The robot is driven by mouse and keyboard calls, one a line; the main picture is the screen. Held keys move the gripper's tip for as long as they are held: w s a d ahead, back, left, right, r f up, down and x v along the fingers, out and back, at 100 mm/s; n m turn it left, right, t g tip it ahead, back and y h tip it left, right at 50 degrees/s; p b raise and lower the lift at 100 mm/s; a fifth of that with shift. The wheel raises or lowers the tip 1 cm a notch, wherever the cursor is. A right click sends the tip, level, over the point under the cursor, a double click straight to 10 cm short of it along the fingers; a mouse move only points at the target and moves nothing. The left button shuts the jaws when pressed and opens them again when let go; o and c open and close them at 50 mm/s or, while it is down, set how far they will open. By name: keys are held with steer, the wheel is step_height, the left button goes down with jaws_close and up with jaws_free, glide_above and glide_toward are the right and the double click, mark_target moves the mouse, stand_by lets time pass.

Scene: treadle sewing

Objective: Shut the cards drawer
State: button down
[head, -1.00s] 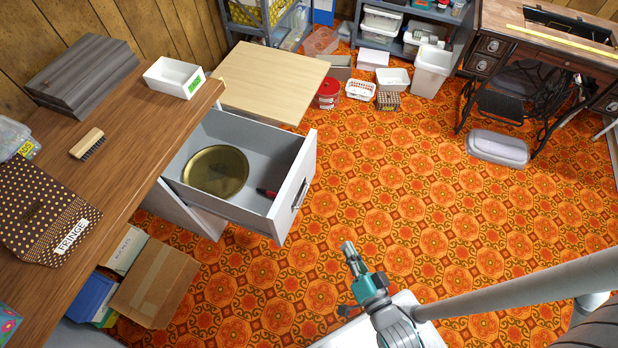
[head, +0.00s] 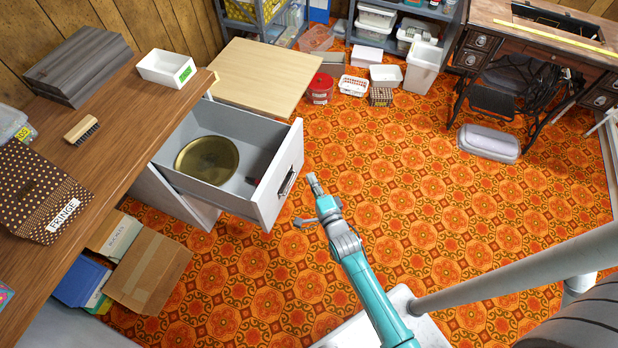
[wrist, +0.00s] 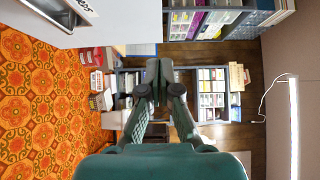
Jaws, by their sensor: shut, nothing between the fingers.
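An open grey drawer (head: 268,203) sticks out from under the wooden desktop, its front facing right with a dark metal handle (head: 287,182). I see no label that names it as the cards drawer. A round brass-coloured dish (head: 207,160) lies inside, with a small, mostly hidden red item near the front panel. My gripper (head: 314,182) is shut and empty, just to the right of the drawer front and apart from it in the head view. In the wrist view my gripper (wrist: 160,72) shows shut, with the pale drawer front and handle (wrist: 72,10) at upper left.
The wooden desktop (head: 125,130) holds a grey box, a white tray, a brush and a dotted pouch. A pale wooden top (head: 265,75) stands behind the drawer. Cardboard boxes (head: 148,272) sit below the desk.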

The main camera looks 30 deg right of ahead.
glide_toward(287, 149)
steer(key=w+d, duration=0.3)
steer(key=w, duration=0.1)
steer(key=shift+w+a+r, duration=0.2)
steer(key=shift+w+a, duration=0.75)
steer(key=shift+w, duration=0.15)
steer(key=shift+w+a, duration=0.1)
